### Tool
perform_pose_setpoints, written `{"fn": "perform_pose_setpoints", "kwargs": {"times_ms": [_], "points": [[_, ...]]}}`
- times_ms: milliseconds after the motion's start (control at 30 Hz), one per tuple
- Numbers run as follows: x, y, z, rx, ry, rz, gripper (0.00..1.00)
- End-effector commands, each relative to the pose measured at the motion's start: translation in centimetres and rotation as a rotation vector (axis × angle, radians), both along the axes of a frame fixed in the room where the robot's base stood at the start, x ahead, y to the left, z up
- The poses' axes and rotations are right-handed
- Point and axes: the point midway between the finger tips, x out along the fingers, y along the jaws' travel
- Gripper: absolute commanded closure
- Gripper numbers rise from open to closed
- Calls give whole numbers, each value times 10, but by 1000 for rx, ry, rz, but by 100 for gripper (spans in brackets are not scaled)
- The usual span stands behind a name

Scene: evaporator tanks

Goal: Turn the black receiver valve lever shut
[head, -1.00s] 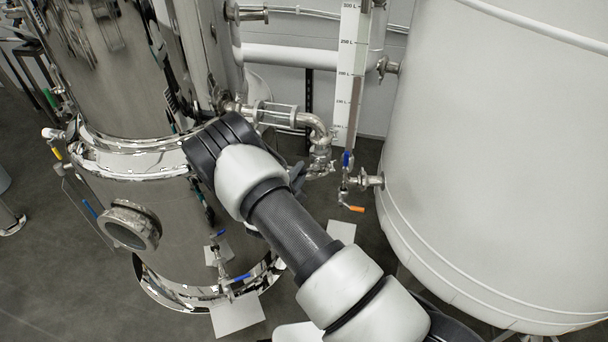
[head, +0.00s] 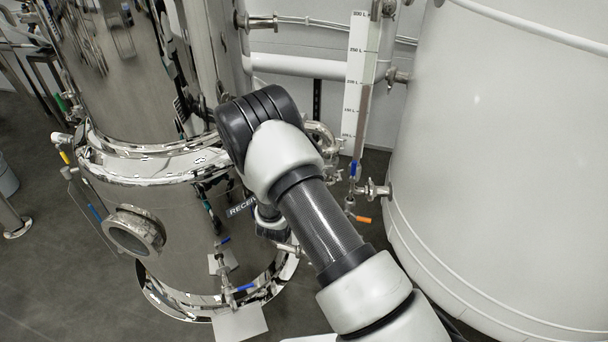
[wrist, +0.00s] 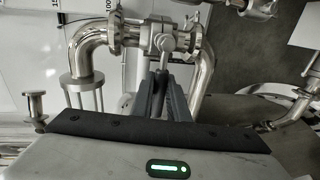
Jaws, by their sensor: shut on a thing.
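In the wrist view, a steel valve (wrist: 160,38) sits in a pipe run, beside a curved pipe elbow (wrist: 92,48). My gripper (wrist: 165,82) points at this valve, its two dark fingers close together just below the valve body. The black lever (wrist: 164,72) shows only as a narrow dark strip between the fingers, which are shut on it. In the head view my arm covers the valve, lever and fingertips.
A polished steel tank (head: 170,235) stands at left, with a partly hidden label. A large white tank (head: 500,170) stands at right.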

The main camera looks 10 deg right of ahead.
Motion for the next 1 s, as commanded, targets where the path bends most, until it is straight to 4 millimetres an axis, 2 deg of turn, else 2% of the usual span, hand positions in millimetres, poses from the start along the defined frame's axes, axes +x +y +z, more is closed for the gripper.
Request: {"fn": "perform_pose_setpoints", "kwargs": {"times_ms": [367,400,467,500,833,1000], "points": [[1,2,1,6,-5,4,100],[1,3,1,6,-5,4,79],[1,2,1,6,-5,4,69],[0,2,1,4,-4,3,67],[-3,2,1,3,-1,1,67],[-23,11,7,2,0,4,67]]}}
